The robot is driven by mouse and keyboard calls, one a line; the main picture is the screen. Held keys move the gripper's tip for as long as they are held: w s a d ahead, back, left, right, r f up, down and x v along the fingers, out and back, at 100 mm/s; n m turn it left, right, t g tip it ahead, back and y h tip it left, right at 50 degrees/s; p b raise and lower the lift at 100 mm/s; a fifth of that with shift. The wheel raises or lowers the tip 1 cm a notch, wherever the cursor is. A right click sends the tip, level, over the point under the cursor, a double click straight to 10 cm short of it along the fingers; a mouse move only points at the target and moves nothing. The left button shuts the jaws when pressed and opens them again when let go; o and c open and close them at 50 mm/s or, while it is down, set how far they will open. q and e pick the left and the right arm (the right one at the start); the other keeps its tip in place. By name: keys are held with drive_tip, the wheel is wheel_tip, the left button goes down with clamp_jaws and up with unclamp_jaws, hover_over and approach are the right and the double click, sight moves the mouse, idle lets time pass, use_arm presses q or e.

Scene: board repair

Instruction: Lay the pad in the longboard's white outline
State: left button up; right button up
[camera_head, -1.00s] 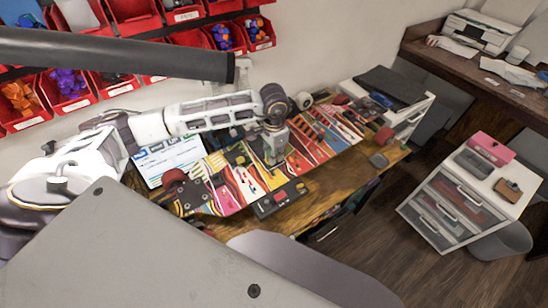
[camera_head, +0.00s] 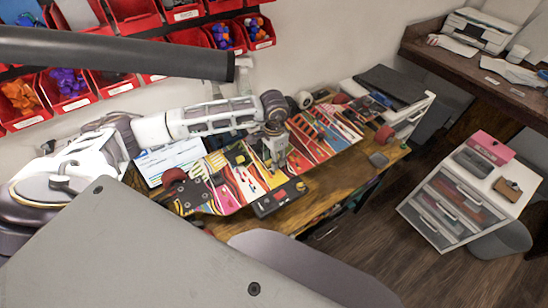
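The longboard (camera_head: 320,132) lies across the wooden bench, with a bright red, yellow, white and blue graphic and red wheels at its ends. My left gripper (camera_head: 276,165) points down at the middle of the longboard. Its fingertips are at or just above the board's surface; I cannot tell whether they touch it. The fingers are small and close together here, so I cannot tell whether they are shut or hold anything. I cannot make out the pad or the white outline; the gripper covers part of the board's middle. My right gripper is not in view.
A dark box with a red button (camera_head: 279,199) sits at the bench's front edge beside the longboard. A printed sheet (camera_head: 172,160) lies behind the board's left end. Red bins (camera_head: 70,88) hang on the wall. A white drawer unit (camera_head: 462,205) stands at right.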

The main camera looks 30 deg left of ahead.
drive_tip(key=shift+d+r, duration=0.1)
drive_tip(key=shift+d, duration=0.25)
use_arm(q)
drive_tip(key=shift+r, duration=0.1)
drive_tip(key=shift+r, duration=0.2)
wheel_tip(320, 180, up, 12)
drive_tip(key=b, duration=0.1)
drive_tip(key=shift+f+b, duration=0.2)
drive_tip(key=shift+b, duration=0.15)
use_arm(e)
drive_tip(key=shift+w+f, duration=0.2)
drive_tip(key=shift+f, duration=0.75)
use_arm(q)
drive_tip(key=shift+d, duration=0.1)
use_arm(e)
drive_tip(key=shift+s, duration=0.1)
